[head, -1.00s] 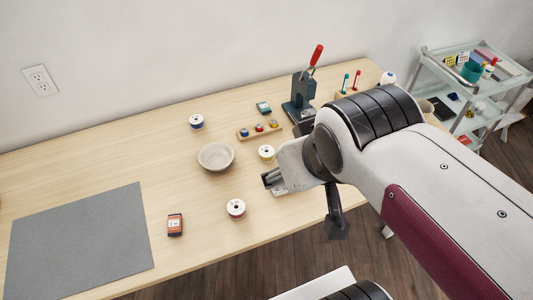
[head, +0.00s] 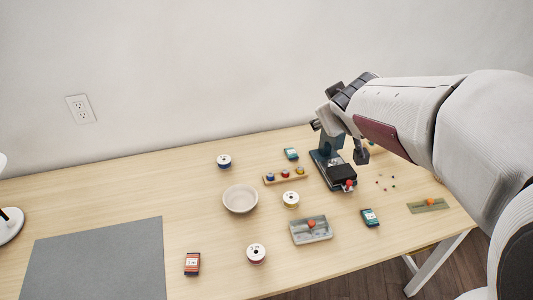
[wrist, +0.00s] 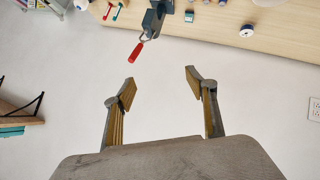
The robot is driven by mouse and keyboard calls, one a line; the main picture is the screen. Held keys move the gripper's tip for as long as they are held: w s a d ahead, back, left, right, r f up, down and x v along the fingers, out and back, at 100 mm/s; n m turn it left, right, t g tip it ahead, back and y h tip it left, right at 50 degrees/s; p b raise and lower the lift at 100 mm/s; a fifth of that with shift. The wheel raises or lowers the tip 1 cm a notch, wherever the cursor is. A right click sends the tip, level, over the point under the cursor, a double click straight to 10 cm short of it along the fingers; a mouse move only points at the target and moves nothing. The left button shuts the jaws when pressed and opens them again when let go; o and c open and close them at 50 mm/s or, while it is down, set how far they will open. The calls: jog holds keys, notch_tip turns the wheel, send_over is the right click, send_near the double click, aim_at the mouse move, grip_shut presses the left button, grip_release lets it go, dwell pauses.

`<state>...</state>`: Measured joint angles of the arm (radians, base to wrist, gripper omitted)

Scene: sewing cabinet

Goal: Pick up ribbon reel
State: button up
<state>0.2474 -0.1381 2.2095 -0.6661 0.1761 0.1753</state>
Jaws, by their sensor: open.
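Three small reels stand on the table in the head view, and I cannot tell which is the ribbon reel. My gripper (head: 318,124) is raised beside the press at the back of the table, well away from the reels. In the wrist view my gripper (wrist: 160,82) has its fingers wide apart, with only wall between them.
The press (head: 332,158) stands by my gripper; its red handle (wrist: 136,50) shows in the wrist view. A bowl (head: 240,199), a grey tray (head: 311,231), a bobbin rack (head: 286,176) and small boxes lie around the reels. A grey mat (head: 95,262) covers the left front.

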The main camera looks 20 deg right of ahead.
jog(key=w+d+f+n+t+y, duration=0.1)
jog(key=w+d+f+n+y, duration=0.2)
jog(key=w, duration=0.7)
jog(key=n+g+y, duration=0.4)
jog(key=n+y, duration=0.2)
jog(key=y, duration=0.5)
send_near(289, 198)
jog(key=shift+w+a+f, duration=0.1)
jog(key=shift+w+f, duration=0.15)
jog(key=shift+w, duration=0.3)
jog(key=shift+w+a+f, duration=0.1)
jog(key=shift+w+f, duration=0.1)
jog(key=shift+w, duration=0.3)
jog(key=shift+s+a+f, duration=0.1)
jog(key=shift+s+f, duration=0.15)
jog(key=shift+s, duration=0.05)
jog(key=shift+x, duration=1.3)
